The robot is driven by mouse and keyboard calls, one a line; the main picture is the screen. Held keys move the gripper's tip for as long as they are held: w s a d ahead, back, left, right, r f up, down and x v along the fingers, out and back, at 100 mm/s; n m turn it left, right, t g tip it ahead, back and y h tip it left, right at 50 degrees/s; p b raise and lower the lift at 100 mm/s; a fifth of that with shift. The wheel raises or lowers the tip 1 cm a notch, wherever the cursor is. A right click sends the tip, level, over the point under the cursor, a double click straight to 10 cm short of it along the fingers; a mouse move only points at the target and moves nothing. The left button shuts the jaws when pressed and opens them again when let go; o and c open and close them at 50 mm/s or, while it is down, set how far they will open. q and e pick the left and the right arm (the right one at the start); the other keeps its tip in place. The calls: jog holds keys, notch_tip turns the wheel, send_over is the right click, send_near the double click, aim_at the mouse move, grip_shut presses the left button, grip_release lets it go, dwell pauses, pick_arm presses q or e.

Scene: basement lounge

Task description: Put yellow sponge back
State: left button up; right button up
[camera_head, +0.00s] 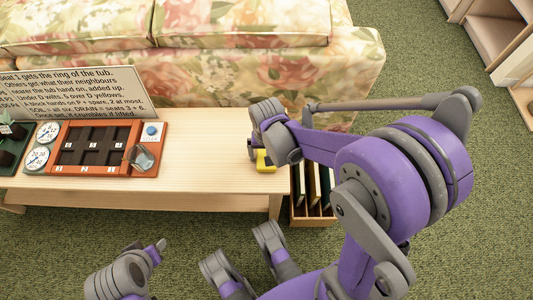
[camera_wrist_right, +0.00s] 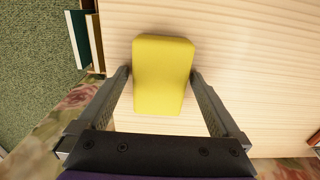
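The yellow sponge (camera_head: 265,162) lies at the right end of the light wooden table (camera_head: 205,150); my right arm partly covers it in the head view. In the right wrist view the sponge (camera_wrist_right: 163,75) lies on the wood between the two fingers of my right gripper (camera_wrist_right: 160,76). The gripper is open around it, with a narrow gap at the left finger and very little at the right. What seems to be my left gripper (camera_head: 160,244) is low at the left, in front of the table; its fingers do not show clearly.
A floral sofa (camera_head: 345,75) is behind; a crate of upright sleeves (camera_head: 313,217) stands at the table's right end.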

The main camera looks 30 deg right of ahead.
jog(key=shift+r, duration=0.3)
notch_tip(320, 180, up, 11)
jog(key=p, duration=0.4)
jog(key=s+a+r+n+t, duration=0.3)
jog(key=s+n, duration=0.3)
jog(key=s, duration=0.5)
jog(key=shift+s+t, duration=0.3)
jog(key=shift+t, duration=0.5)
jog(key=shift+a, duration=0.1)
